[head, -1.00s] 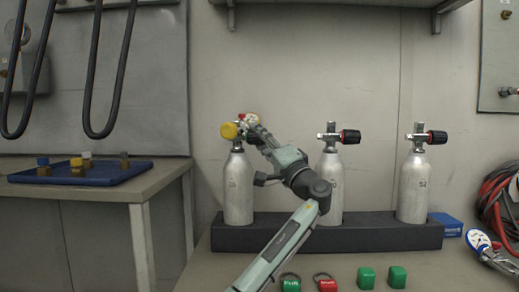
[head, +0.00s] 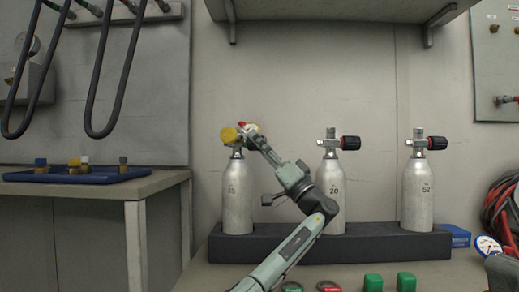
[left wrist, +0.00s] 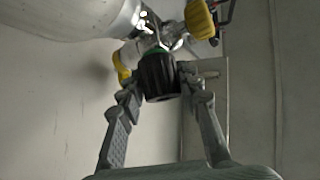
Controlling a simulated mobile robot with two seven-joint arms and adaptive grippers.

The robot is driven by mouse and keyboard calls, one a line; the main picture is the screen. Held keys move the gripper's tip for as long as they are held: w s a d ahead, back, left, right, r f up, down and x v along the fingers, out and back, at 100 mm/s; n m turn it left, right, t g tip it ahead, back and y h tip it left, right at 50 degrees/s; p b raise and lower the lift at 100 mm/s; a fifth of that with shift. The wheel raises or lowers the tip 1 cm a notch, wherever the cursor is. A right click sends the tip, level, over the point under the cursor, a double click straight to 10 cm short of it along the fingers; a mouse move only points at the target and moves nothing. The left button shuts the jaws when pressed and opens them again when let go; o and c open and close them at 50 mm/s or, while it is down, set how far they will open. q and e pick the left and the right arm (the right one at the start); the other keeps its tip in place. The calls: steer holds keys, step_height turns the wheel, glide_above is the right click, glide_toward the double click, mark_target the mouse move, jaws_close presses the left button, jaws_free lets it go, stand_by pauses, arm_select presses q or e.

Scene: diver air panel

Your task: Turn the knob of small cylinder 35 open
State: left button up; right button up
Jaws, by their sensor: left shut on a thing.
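The leftmost grey cylinder (head: 237,195) stands upright in a black rack (head: 330,244). Its label is small and seems to end in 5. A yellow cap (head: 229,135) sits on its valve. My left gripper (head: 243,133) is at that valve and hides the knob in the head view. In the left wrist view the black ribbed knob (left wrist: 159,78), with a green ring at its base, sits between the two fingers of my left gripper (left wrist: 160,92), which are shut on it.
Cylinders 20 (head: 331,190) and 52 (head: 416,190) stand to the right, each with a black and red knob. Green blocks (head: 373,282) lie in front. A blue box (head: 455,236) and coiled hoses (head: 503,210) are at right. A shelf (head: 340,10) hangs above.

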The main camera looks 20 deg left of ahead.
arm_select(q)
steer(key=shift+n+g+y, duration=0.4)
steer(key=shift+n+g, duration=0.2)
steer(key=shift+n, duration=0.1)
steer(key=o, duration=1.2)
steer(key=shift+c, duration=0.2)
steer(key=v, duration=0.7)
steer(key=shift+d, duration=0.25)
steer(key=shift+s+f, duration=0.1)
